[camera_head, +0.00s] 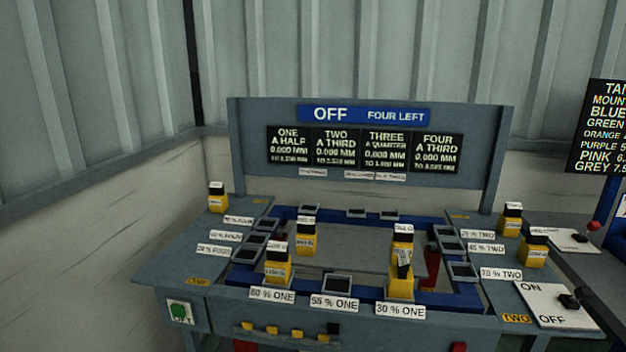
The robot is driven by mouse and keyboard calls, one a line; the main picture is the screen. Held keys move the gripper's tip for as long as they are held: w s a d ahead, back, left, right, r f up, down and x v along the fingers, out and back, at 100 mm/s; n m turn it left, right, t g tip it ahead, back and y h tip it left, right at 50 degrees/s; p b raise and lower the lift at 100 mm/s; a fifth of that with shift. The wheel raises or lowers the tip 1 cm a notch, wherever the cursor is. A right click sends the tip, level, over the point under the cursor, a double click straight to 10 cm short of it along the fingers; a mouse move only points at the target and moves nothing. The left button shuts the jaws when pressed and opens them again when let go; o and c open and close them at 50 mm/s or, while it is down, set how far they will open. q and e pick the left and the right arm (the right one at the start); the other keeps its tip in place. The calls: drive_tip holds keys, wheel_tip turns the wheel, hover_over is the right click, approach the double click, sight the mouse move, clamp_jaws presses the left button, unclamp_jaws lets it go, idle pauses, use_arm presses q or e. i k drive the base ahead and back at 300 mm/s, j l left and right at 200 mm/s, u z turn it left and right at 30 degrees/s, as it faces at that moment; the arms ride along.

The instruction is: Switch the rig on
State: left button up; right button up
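The rig is a grey-blue bench with an upright back panel (240,150). A blue display (365,115) on that panel reads OFF and FOUR LEFT. A white switch plate (540,293) marked ON and OFF lies at the bench's front right. A black switch lever (571,300) sits at the plate's right side, and I cannot tell which mark it points to. Neither of my grippers is in view.
Several yellow blocks with black tops (277,265) stand on the bench. A blue frame (375,294) holds several dark pads. A second white plate (552,240) with a red-knobbed lever (592,227) is at the right. A green button (180,311) is on the front left.

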sight(581, 292)
drive_tip(key=z, duration=1.65)
